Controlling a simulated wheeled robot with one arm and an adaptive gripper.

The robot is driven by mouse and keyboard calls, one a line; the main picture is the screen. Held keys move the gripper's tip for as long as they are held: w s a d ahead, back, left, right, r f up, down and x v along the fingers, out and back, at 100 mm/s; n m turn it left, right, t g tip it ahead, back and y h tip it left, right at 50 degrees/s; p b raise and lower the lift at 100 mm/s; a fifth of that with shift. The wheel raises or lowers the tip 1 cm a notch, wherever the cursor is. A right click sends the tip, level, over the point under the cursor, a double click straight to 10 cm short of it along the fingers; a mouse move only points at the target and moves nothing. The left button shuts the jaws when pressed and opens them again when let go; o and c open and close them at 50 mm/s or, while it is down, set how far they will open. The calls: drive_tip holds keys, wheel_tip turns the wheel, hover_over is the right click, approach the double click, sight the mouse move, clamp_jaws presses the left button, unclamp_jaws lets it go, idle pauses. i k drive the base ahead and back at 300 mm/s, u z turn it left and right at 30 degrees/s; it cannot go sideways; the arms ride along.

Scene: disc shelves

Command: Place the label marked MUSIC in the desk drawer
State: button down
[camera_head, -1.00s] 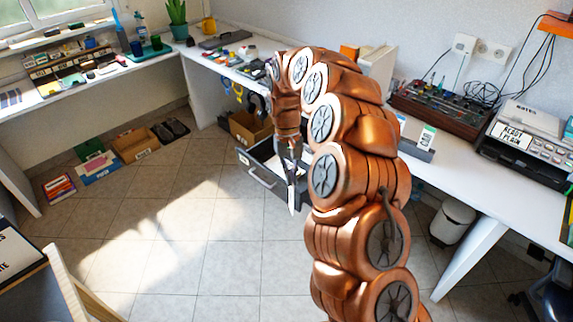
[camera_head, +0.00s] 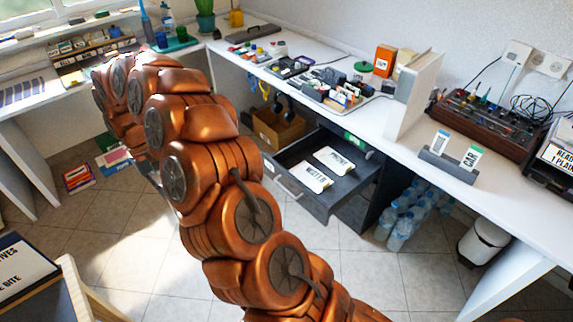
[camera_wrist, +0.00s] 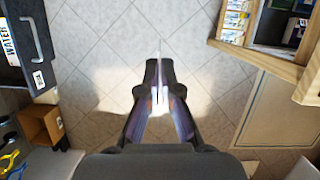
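My gripper (camera_wrist: 158,82) is shut on a thin white label (camera_wrist: 158,96), seen nearly edge-on, so its text cannot be read. In the head view my gripper is mostly hidden behind my arm, at the left above the floor. The desk drawer (camera_head: 298,198) is pulled open under the desk. Two white labels lie flat in it: one reads WATER (camera_head: 311,177), the other (camera_head: 335,160) is hard to read. The drawer also shows at the upper left of the wrist view (camera_wrist: 45,62), to the left of my gripper and apart from it.
A grey holder (camera_head: 446,166) on the desk bears a CAR label (camera_head: 471,158) and another label. A cardboard box (camera_head: 277,130) stands beyond the drawer, and water bottles (camera_head: 403,222) stand right of it. A wooden-edged shelf (camera_wrist: 262,52) is at the right. Floor between is clear.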

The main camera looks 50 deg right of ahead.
sight(326, 171)
drive_tip(key=z, duration=0.05)
drive_tip(key=i, duration=0.8)
drive_tip(key=z, duration=0.85)
drive_tip(key=i, duration=0.45)
drive_tip(key=z, duration=0.45)
